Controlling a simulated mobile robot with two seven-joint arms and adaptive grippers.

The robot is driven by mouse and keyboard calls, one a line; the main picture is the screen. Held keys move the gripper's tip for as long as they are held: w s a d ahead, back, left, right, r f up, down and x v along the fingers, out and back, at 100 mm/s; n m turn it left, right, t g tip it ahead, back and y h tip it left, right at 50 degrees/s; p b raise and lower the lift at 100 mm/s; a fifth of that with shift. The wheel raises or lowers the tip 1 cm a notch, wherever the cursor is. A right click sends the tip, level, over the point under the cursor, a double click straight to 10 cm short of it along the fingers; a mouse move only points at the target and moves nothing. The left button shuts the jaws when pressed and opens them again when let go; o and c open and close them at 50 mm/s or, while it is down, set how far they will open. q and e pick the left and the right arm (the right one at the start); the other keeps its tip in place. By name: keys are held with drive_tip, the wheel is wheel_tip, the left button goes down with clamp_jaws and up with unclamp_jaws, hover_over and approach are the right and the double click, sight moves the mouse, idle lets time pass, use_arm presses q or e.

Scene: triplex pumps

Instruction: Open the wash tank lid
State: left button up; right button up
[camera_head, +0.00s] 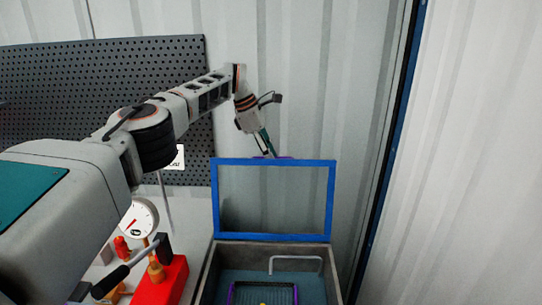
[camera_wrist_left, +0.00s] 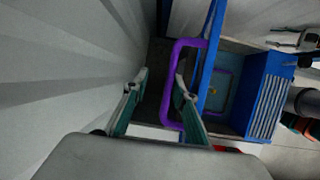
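The wash tank lid (camera_head: 332,200) is a blue frame with a see-through middle. It stands nearly upright at the back of the grey wash tank (camera_head: 208,270), so the tank is open. A purple handle (camera_head: 286,157) shows at the lid's top edge. My left gripper (camera_head: 266,150) is at that edge, reaching down from behind. In the left wrist view the purple handle (camera_wrist_left: 167,100) runs between my two separated fingers (camera_wrist_left: 160,82); I cannot tell whether they touch it. The blue lid frame (camera_wrist_left: 208,60) is beside them. My right gripper is not in view.
Inside the tank are a bent grey pipe (camera_head: 295,258) and a purple-rimmed basket (camera_head: 232,290). A red pump block (camera_head: 172,280) and a gauge (camera_head: 138,218) stand to the left. A corrugated wall (camera_head: 290,90) is close behind; a pegboard (camera_head: 60,85) hangs left.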

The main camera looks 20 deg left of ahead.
use_arm(q)
drive_tip(key=shift+r, duration=0.1)
drive_tip(key=v, duration=0.7)
drive_tip(key=shift+r, duration=0.25)
drive_tip(key=shift+s, duration=0.1)
idle(0.4)
